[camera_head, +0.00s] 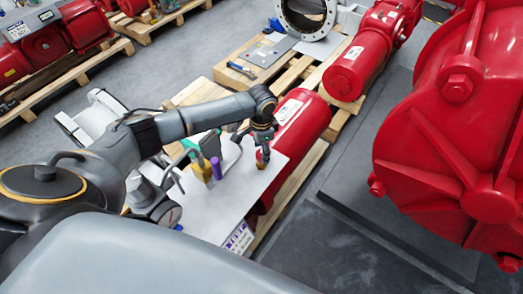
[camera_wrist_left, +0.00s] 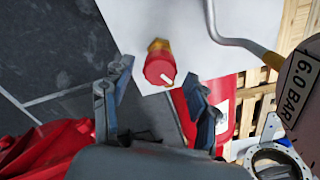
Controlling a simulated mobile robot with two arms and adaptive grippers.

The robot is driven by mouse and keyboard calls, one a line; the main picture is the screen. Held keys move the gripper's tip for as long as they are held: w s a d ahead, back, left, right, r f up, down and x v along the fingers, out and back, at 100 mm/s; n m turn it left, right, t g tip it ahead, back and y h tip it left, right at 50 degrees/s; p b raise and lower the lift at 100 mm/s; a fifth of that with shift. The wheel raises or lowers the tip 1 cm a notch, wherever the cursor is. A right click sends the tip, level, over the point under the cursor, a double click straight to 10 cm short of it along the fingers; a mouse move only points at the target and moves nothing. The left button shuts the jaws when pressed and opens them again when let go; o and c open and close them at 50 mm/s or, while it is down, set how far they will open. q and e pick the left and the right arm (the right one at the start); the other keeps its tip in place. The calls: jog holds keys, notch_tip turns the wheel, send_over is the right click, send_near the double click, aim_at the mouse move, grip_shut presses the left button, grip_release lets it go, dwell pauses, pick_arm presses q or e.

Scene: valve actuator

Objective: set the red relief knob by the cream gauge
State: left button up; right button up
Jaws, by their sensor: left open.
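The red relief knob (camera_wrist_left: 160,69) shows in the left wrist view, round, with a white pointer line slanting to the lower right. It sits on a brass fitting (camera_wrist_left: 158,45); a bit of brass also shows under the gripper in the head view (camera_head: 262,158). My left gripper (camera_wrist_left: 157,82) is open, a finger on each side of the knob, with gaps to it; I cannot tell the depth between them. In the head view the left gripper (camera_head: 262,143) hides most of the knob. A cream body (camera_wrist_left: 303,85) with a "6.0 BAR" plate shows at the right; its dial is not visible.
A white panel (camera_head: 208,218) lies under the arm. A bent grey pipe (camera_wrist_left: 235,42) runs close by. Green, yellow and purple parts (camera_head: 216,168) stand left of the gripper. A red cylinder (camera_head: 302,125) lies just beyond. A large red housing (camera_head: 450,150) stands at right.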

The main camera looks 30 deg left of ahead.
pick_arm(q)
notch_tip(320, 180, up, 11)
dwell(0.3)
dwell(0.5)
